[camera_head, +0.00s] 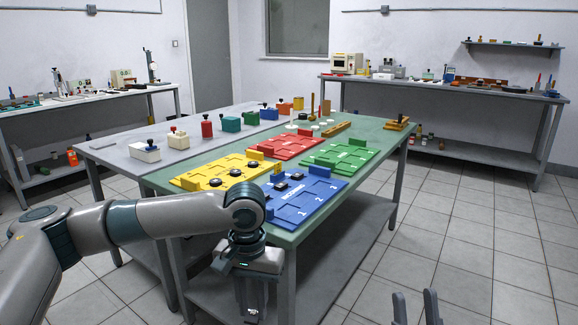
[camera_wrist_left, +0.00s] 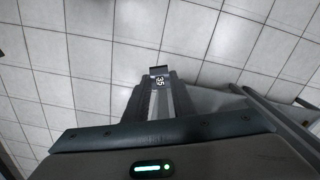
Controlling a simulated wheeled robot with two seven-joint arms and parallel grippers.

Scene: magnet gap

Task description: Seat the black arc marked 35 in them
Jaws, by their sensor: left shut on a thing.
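The black arc marked 35 (camera_wrist_left: 160,74) is between the fingertips of my left gripper (camera_wrist_left: 161,88) in the left wrist view, its white number facing the camera. In the head view my left gripper (camera_head: 254,308) points down in front of the table's near edge, over the floor; the arc is too small to make out there. My right gripper (camera_head: 417,309) shows at the bottom right, its two fingers apart with nothing between them. The blue board (camera_head: 300,207) marked 1, 2 and 3 lies at the table's near corner, with small black parts (camera_head: 290,179) on it.
A yellow board (camera_head: 195,180) with black round parts, a red board (camera_head: 285,148) and a green board (camera_head: 345,157) lie around the blue one on the green table top. Tiled floor at right is clear.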

